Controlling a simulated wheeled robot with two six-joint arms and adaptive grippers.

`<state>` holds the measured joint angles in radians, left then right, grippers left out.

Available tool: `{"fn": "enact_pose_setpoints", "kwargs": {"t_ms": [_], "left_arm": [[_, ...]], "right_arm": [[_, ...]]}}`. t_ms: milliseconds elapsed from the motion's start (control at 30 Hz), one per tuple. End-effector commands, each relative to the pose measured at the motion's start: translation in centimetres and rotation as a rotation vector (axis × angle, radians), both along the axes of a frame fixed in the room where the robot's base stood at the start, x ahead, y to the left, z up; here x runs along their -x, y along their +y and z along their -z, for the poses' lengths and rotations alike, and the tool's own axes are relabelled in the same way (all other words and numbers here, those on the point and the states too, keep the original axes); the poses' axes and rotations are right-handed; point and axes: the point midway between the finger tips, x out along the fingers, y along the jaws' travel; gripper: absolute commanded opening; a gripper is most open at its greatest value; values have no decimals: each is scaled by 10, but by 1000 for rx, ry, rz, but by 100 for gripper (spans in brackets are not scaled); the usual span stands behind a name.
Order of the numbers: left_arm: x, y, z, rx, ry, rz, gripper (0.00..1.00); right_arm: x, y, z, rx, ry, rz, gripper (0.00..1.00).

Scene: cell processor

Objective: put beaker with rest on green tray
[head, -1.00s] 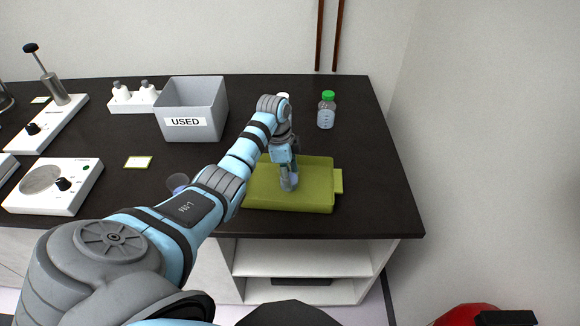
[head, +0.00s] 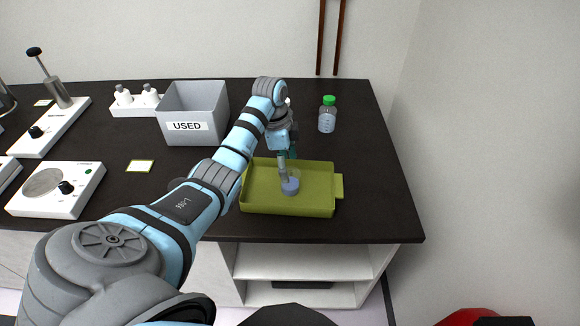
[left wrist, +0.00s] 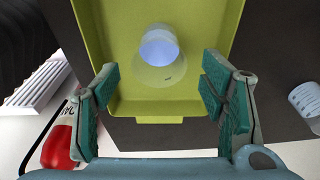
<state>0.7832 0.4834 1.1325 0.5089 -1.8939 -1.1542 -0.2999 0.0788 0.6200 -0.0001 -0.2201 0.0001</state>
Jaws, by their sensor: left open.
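The beaker (head: 290,185) is clear with bluish contents and stands inside the green tray (head: 318,200), right of the tray's middle in the head view. In the left wrist view the beaker (left wrist: 158,50) lies beyond the fingers, with the tray floor (left wrist: 190,92) around it. My left gripper (head: 287,158) is above and just behind the beaker. In the left wrist view the left gripper (left wrist: 160,88) has its teal-padded fingers spread wide, with nothing between the tips. My right gripper is not in view.
A green-capped bottle (head: 327,115) stands behind the tray to the right. A grey USED bin (head: 190,128) stands at the back left, beside a small white bottle rack (head: 125,108). White devices (head: 55,188) are at the left. Dark counter is clear right of the tray.

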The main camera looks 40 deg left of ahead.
Motion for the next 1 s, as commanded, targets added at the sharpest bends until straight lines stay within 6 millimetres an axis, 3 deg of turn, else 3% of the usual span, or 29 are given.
{"fn": "enact_pose_setpoints", "kwargs": {"t_ms": [133,267,1000], "left_arm": [[2,5,-41,-1,-5,0,65],[5,7,-64,1,0,0,65],[8,11,-62,1,0,-7,65]], "right_arm": [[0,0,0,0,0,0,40],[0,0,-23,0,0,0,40],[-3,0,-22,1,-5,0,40]]}}
